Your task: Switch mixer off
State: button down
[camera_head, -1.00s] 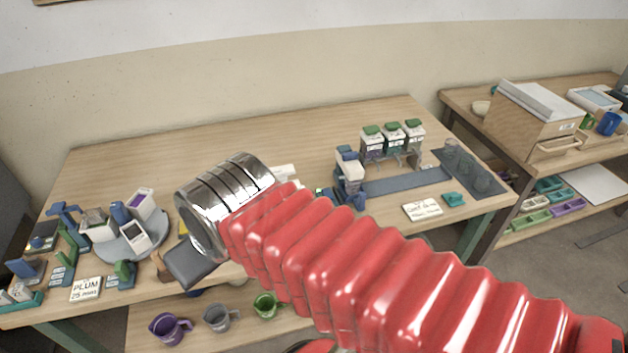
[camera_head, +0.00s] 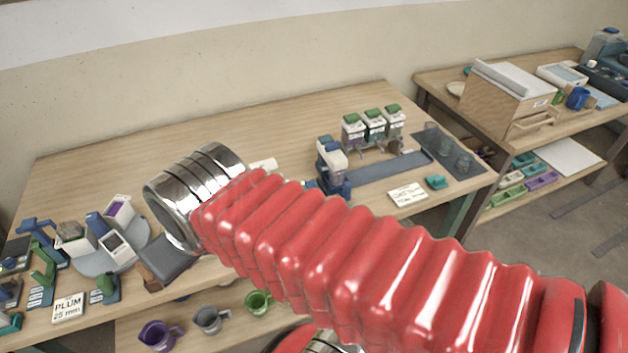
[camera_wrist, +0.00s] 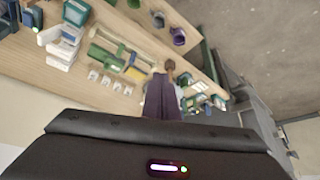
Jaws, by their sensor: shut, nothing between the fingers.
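No machine is plainly marked as the mixer, and I cannot tell for sure which one it is. A blue-and-white machine (camera_head: 332,168) stands upright on the bench beyond my arm. A blue stand (camera_head: 36,230) and green stands (camera_head: 44,264) are at the bench's left end. My gripper is shut and empty in the wrist view (camera_wrist: 162,82), its dark fingers together in front of a blurred bench. In the head view my arm runs across the bench to the left, and the fingertips cannot be made out. No switch is clear enough to read.
A grey round tray (camera_head: 137,256) with several devices sits left of my wrist, near a PLUM sign (camera_head: 68,307). Green-topped containers (camera_head: 374,124) stand at the right. Cups, one purple (camera_head: 160,335), are on the lower shelf. The bench's back middle (camera_head: 270,120) is clear.

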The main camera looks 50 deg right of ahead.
jog(key=shift+d, duration=0.1)
jog(key=m+g, duration=0.6)
jog(key=m, duration=1.8)
send_over(313, 181)
jog(key=s+a, duration=0.2)
jog(key=a, duration=0.1)
notch_tip(313, 181, down, 7)
jog(key=shift+d+r, duration=0.1)
jog(key=shift+d, duration=0.05)
notch_tip(313, 181, down, 14)
